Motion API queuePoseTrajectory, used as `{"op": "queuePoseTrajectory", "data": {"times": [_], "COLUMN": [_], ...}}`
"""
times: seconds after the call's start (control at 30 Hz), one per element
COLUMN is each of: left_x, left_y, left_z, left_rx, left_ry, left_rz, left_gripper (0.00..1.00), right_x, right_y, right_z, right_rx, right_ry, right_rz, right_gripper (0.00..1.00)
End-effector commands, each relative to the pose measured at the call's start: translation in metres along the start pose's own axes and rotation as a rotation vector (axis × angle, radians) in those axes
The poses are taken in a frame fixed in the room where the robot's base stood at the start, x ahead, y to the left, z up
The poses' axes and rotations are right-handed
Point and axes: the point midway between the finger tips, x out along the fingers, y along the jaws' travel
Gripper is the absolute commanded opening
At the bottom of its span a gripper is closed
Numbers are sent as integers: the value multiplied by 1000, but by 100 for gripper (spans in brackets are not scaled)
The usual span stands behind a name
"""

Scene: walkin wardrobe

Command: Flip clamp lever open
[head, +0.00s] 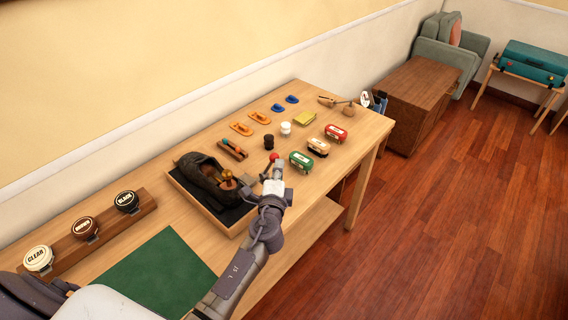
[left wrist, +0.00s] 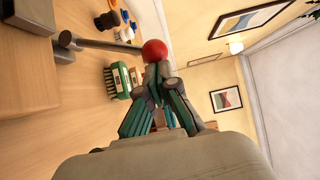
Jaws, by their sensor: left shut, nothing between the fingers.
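The clamp lever shows in the left wrist view as a grey rod (left wrist: 100,45) ending in a red ball knob (left wrist: 154,50). The rod lies sideways from a grey base at the left. In the head view the red knob (head: 274,157) shows just beyond my left gripper (head: 273,182), beside the tray with the dark shoe (head: 203,174). My left gripper is shut and empty. In the left wrist view its fingertips (left wrist: 160,75) are right at the knob; I cannot tell whether they touch it. The clamp's base is mostly hidden in the head view. My right gripper is not in view.
Green, cream and red-topped brushes (head: 301,161) stand right of the knob. Polish tins (head: 127,201) sit in a wooden rack at the left, near a green mat (head: 158,268). The floor right of the table is clear.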

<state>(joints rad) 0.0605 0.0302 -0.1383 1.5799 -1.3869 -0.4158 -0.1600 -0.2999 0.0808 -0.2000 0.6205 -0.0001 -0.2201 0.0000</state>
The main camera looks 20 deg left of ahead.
Motion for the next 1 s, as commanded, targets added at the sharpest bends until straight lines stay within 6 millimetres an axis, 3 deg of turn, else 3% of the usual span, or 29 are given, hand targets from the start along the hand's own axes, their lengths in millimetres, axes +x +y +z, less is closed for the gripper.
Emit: {"op": "queuePoseTrajectory", "data": {"times": [0.03,0.1,0.3,0.7,1.0], "left_x": [4,8,21,40,46], "left_y": [-19,-24,-26,-30,-30], "left_z": [5,11,29,56,65], "left_rx": [-37,-91,-189,-188,-187], "left_ry": [-3,-2,-3,-1,-3], "left_rz": [26,64,138,134,134], "left_gripper": [0,0,0,0,0], "right_x": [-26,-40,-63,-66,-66], "right_y": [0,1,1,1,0], "right_z": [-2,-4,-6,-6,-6], "right_rx": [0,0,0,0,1], "right_ry": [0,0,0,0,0], "right_rz": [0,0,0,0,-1], "right_gripper": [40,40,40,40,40]}}
